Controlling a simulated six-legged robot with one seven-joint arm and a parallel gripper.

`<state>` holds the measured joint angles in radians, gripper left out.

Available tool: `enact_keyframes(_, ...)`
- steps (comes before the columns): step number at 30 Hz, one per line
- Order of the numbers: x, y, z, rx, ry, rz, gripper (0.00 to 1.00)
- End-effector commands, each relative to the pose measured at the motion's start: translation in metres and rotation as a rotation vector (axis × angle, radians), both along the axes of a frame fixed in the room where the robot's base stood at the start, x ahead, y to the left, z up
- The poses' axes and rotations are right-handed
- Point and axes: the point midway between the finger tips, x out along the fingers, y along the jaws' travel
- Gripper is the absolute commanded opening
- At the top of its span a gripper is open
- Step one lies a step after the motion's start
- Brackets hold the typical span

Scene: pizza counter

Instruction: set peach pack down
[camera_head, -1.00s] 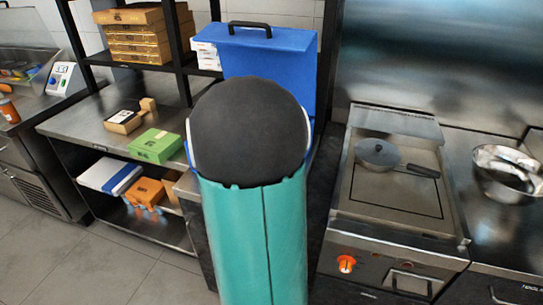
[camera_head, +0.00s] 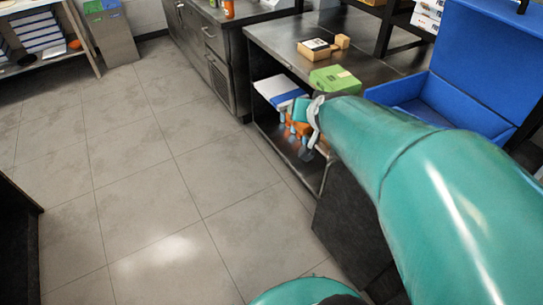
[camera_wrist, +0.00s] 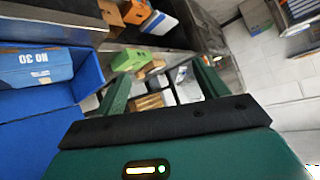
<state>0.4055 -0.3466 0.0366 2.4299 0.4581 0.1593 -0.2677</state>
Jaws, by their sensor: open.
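I cannot make out a peach pack for sure in any view. In the wrist view my gripper (camera_wrist: 160,72) has its two green fingers wide apart, with nothing held between them. Beyond the fingers are tan boxes (camera_wrist: 149,103) and whitish boxes on the lower shelf. A green box (camera_wrist: 132,58) lies just past the left finger; it is on the steel counter in the head view (camera_head: 334,78). The open blue case (camera_head: 398,92) is beside my arm, and in the wrist view it holds a blue box marked NO 30 (camera_wrist: 36,68).
A steel counter (camera_head: 283,43) carries a small labelled box (camera_head: 314,49) and a wooden block (camera_head: 342,41). Orange items (camera_head: 296,130) and a white-and-blue box (camera_head: 280,92) are on its lower shelf. The tiled floor (camera_head: 150,170) at left is clear.

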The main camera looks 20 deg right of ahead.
Motion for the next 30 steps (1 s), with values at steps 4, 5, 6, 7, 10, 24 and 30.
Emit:
enact_keyframes(4, -0.050, 0.098, 0.011, 0.001, 0.168, 0.282, 0.73)
enact_keyframes(5, -0.063, 0.111, 0.011, -0.004, 0.206, 0.321, 0.73)
enact_keyframes(6, -0.081, 0.123, 0.011, -0.017, 0.255, 0.364, 0.73)
enact_keyframes(7, -0.093, 0.130, 0.011, -0.028, 0.289, 0.389, 0.73)
enact_keyframes(10, -0.126, 0.142, 0.009, -0.060, 0.381, 0.442, 0.73)
enact_keyframes(24, -0.147, 0.145, 0.008, -0.084, 0.444, 0.459, 0.73)
enact_keyframes(30, -0.147, 0.145, 0.008, -0.083, 0.443, 0.459, 0.55)
